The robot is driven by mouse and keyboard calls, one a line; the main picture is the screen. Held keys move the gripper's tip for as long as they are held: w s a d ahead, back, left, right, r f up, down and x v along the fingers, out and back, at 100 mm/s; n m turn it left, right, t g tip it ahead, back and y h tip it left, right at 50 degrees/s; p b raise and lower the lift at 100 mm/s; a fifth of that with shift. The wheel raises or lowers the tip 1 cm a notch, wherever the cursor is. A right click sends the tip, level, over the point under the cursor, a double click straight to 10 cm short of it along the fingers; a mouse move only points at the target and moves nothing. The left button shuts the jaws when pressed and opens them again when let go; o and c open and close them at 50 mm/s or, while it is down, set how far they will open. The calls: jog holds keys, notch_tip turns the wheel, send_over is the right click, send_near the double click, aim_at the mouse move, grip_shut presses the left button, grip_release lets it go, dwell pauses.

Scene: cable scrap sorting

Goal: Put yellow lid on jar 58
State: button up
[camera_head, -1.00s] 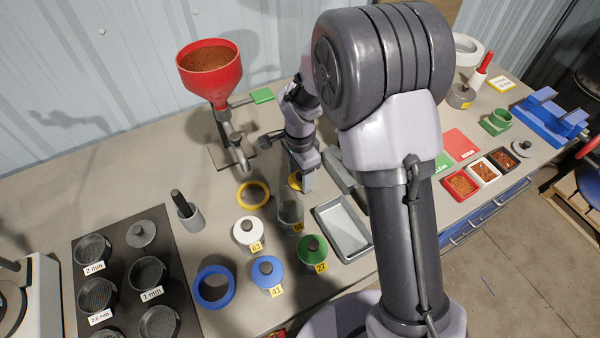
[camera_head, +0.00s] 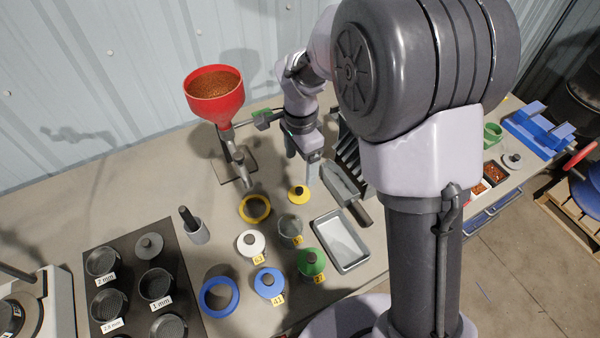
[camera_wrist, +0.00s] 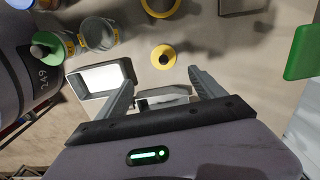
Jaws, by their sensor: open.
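The yellow lid (camera_head: 299,195) with a dark knob lies flat on the bench, behind the open jar. It also shows in the wrist view (camera_wrist: 163,58), just beyond my fingertips. The open grey jar (camera_head: 290,227) stands in front of the lid; its yellow tag is too small to read surely now. The jar also shows at the upper left of the wrist view (camera_wrist: 98,34). My gripper (camera_head: 302,170) is open and empty, pointing down just behind the lid. Its two fingers (camera_wrist: 162,78) are spread wide in the wrist view, with nothing between them touching.
White-lidded jar 63 (camera_head: 251,243), blue-lidded jar 41 (camera_head: 268,281) and a green-lidded jar (camera_head: 311,262) crowd the open jar. A grey tray (camera_head: 342,241) and a scoop (camera_head: 345,190) lie to the right. A yellow ring (camera_head: 255,208) and the red funnel's stand (camera_head: 237,165) are left.

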jog(key=s+d+r+n+t+y, duration=0.15)
jog(key=s+r, duration=0.25)
jog(key=r, duration=0.4)
jog(key=s+d+r+n+t, duration=0.1)
jog(key=s+d+r+n, duration=0.1)
jog(key=s+r, duration=0.35)
jog(key=s+d+r+n+t, duration=0.1)
jog(key=s+r+n, duration=0.1)
jog(key=s, duration=0.4)
jog(key=s+d+r+n+t, duration=0.1)
jog(key=s+r+n+t, duration=0.1)
jog(key=s, duration=0.4)
jog(key=shift+r+n+p, duration=0.4)
jog(key=shift+r+n, duration=0.1)
jog(key=shift+n, duration=0.05)
jog(key=shift+s+y, duration=0.1)
jog(key=shift+y, duration=0.15)
